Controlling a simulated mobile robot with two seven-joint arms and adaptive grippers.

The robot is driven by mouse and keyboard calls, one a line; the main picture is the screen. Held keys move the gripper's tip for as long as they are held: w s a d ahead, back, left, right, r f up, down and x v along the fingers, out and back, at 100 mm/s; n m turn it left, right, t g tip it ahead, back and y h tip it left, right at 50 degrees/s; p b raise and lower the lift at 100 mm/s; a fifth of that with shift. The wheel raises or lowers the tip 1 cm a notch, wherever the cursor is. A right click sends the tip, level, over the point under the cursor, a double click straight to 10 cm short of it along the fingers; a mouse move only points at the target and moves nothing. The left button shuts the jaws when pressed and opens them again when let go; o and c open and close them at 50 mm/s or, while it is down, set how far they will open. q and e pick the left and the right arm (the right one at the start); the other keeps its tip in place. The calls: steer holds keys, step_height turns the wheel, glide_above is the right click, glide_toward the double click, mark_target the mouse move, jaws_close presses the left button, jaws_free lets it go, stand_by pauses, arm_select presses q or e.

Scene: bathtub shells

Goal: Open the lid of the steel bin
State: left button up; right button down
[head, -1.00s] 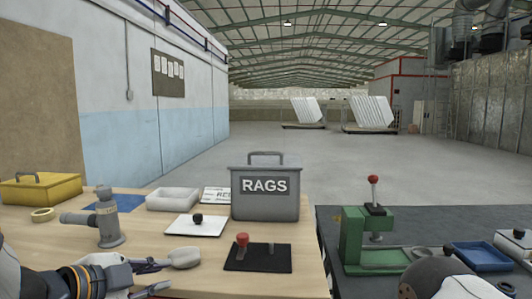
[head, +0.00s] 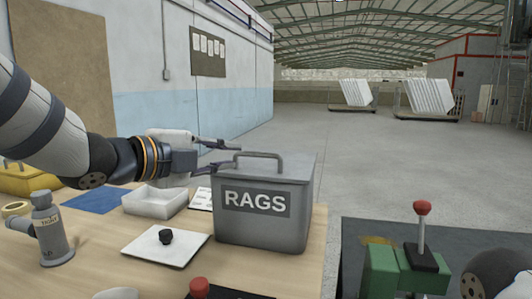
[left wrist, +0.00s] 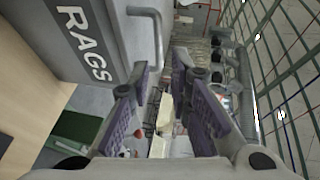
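The steel bin (head: 262,215) is a grey box marked RAGS, standing on the wooden table. Its lid (head: 290,168) is shut and carries an arched handle (head: 278,158) on top. My left gripper (head: 236,156) is open and empty, with its fingers just left of the handle. In the left wrist view the bin (left wrist: 75,40) shows at the upper left, with the handle (left wrist: 157,25) beyond the open fingers (left wrist: 166,72). I cannot tell whether a fingertip touches the lid.
A white tray (head: 155,203), a white board with a black knob (head: 148,246) and a grey bottle-shaped fixture (head: 52,235) stand left of the bin. A green press (head: 402,275) with a red-knobbed lever stands on the dark table at right.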

mark_target(256, 155)
arm_select(q)
steer(key=x, duration=1)
jaws_close()
